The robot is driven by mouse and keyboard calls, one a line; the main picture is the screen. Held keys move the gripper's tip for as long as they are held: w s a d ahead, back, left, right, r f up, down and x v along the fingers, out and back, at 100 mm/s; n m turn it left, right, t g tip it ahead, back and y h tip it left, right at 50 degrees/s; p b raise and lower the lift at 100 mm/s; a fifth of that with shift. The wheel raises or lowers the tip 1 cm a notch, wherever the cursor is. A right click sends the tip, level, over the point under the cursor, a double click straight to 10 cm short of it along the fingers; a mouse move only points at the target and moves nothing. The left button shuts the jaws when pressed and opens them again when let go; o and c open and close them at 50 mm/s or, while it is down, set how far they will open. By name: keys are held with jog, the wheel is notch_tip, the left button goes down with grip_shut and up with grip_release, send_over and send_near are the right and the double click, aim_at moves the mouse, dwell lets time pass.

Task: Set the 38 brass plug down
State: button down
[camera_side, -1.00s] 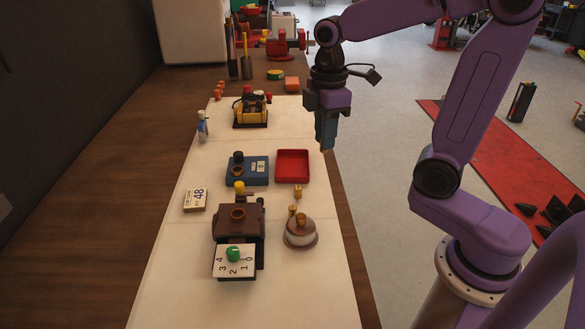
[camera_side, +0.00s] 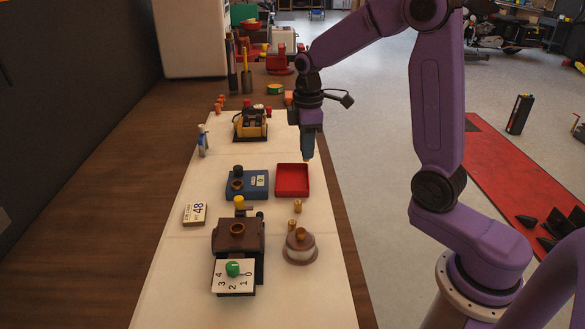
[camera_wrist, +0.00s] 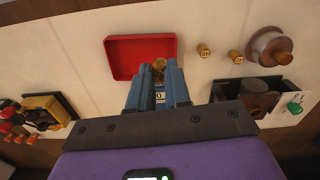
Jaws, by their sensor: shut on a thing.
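My gripper (camera_side: 308,156) is shut on a brass plug, just above the back right corner of the red tray (camera_side: 305,180) in the side view. In the wrist view, the plug (camera_wrist: 158,68) shows small between the blue fingertips (camera_wrist: 158,78), in front of the tray's red floor (camera_wrist: 130,58). Its number cannot be read. In the side view I cannot tell how high it hangs above the tray. The tray looks empty. Another brass plug (camera_side: 297,207) stands on the pale mat; two loose plugs show in the wrist view (camera_wrist: 203,50).
A round domed piece with a brass-coloured knob (camera_side: 300,252) stands at the front right. A blue block (camera_side: 258,187) lies left of the tray. A brown fixture with a numbered dial (camera_side: 233,278), a "48" card (camera_side: 195,213) and a yellow-black machine (camera_side: 252,125) stand around.

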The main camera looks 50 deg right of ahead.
jog(key=w+f, duration=0.2)
jog(key=f, duration=0.1)
jog(key=w+f, duration=0.3)
jog(key=shift+d, duration=0.15)
jog(key=shift+f, duration=1.5)
jog(key=shift+f, duration=0.15)
jog(key=c, duration=1.1)
grip_release()
